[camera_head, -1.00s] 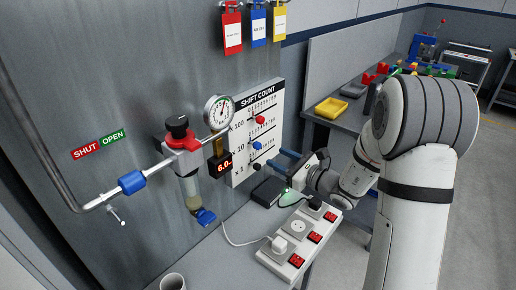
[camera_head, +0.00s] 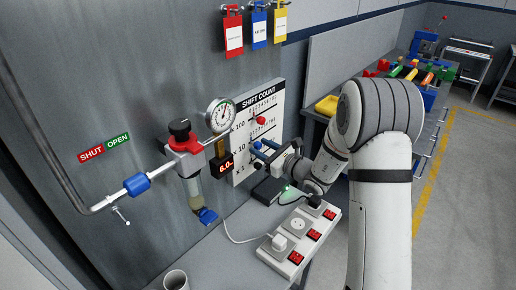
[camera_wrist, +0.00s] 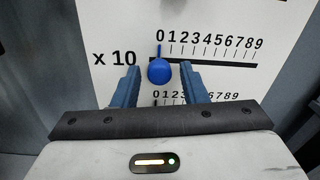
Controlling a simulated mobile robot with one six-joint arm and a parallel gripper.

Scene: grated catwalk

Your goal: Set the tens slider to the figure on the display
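The tens slider's blue knob (camera_wrist: 159,71) sits on the "x 10" row, its pointer under the 0 at the left end of the scale. It also shows in the head view (camera_head: 257,145). My gripper (camera_wrist: 160,67) is open, with one blue finger on each side of the knob. Gaps show between knob and fingers, and I cannot tell whether the tips reach past it. The display (camera_head: 228,165) is a small black box with glowing orange figures; it seems to read 6.0, and smaller marks after that are unreadable.
The SHIFT COUNT board (camera_head: 240,135) also carries a red knob (camera_head: 261,120) on the x 100 row above. The x 1 row is partly hidden by my gripper. A gauge (camera_head: 219,114) and pipework stand left. A power strip (camera_head: 297,240) lies below my arm.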

